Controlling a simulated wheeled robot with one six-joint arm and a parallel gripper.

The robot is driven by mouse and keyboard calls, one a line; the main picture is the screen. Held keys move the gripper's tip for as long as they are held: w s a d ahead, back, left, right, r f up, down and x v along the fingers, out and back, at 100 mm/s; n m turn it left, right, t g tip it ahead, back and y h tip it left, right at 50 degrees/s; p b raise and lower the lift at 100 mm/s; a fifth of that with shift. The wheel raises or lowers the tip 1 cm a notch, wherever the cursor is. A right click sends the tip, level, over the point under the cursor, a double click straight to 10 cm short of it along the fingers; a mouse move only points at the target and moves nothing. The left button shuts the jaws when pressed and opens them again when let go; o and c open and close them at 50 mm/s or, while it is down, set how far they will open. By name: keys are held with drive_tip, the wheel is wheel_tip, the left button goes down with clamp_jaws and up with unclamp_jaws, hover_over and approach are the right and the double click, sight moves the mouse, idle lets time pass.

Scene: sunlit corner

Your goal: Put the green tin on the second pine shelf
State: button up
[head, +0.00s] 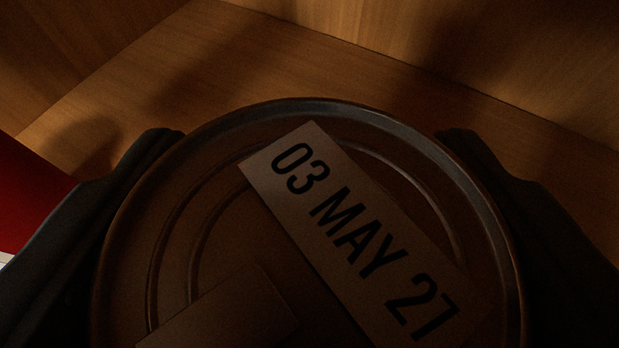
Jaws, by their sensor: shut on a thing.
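A round tin (225,225) fills the lower middle of the head view, its ringed end facing me. A label reading "03 MAY 27" (350,235) lies across that end, and a second blank-looking patch (222,318) shows at the bottom. The light is too dim to tell the tin's colour. My gripper (310,215) is shut on the tin, one dark finger on each side. A wooden shelf surface (235,75) lies beyond the tin. I cannot tell which shelf it is, or whether the tin touches it.
Wooden panels rise at the back (480,45) and at the upper left (70,45), meeting the shelf in a corner. A red thing (28,195) shows at the left edge, close to my left finger. The visible shelf surface beyond the tin is bare, with shadows across it.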

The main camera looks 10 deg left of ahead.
drive_tip(key=shift+f, duration=0.4)
drive_tip(key=o, duration=1.4)
drive_tip(key=shift+r, duration=0.2)
drive_tip(key=shift+r+v, duration=0.15)
drive_tip(key=shift+v, duration=1.8)
drive_tip(key=shift+r+v, duration=0.2)
drive_tip(key=shift+v, duration=1.75)
drive_tip(key=shift+w, duration=0.1)
